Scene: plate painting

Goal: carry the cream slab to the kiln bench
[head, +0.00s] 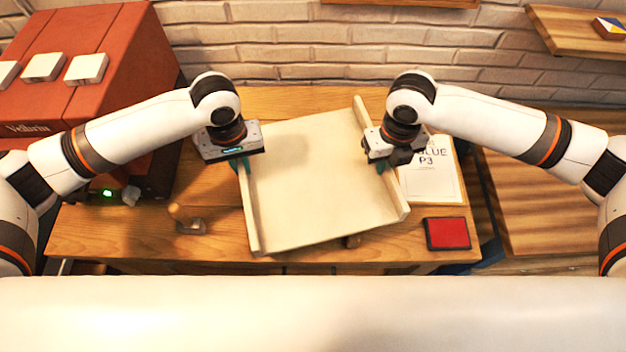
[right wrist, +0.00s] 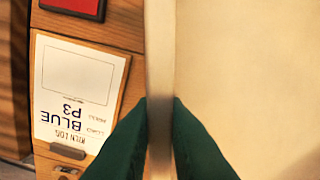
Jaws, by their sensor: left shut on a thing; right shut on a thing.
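The cream slab (head: 320,185) is a wide flat board with a raised rim along its left and right sides. It sits at a slight turn over the wooden table, and I cannot tell how far above the top it is. My left gripper (head: 241,168) is shut on its left rim. My right gripper (head: 381,165) is shut on its right rim. In the right wrist view the slab (right wrist: 250,70) fills the right side, and the green fingertips of my right gripper (right wrist: 160,110) pinch the thin rim between them.
The wooden table (head: 120,225) holds a wooden-handled stamp (head: 186,218), a red pad (head: 447,233) and a clipboard sheet (head: 432,180) reading "BLUE P3". A red-brown kiln-like box (head: 120,85) stands at left. Another wooden surface (head: 545,200) lies at right, mostly clear. A brick wall (head: 300,50) closes the back.

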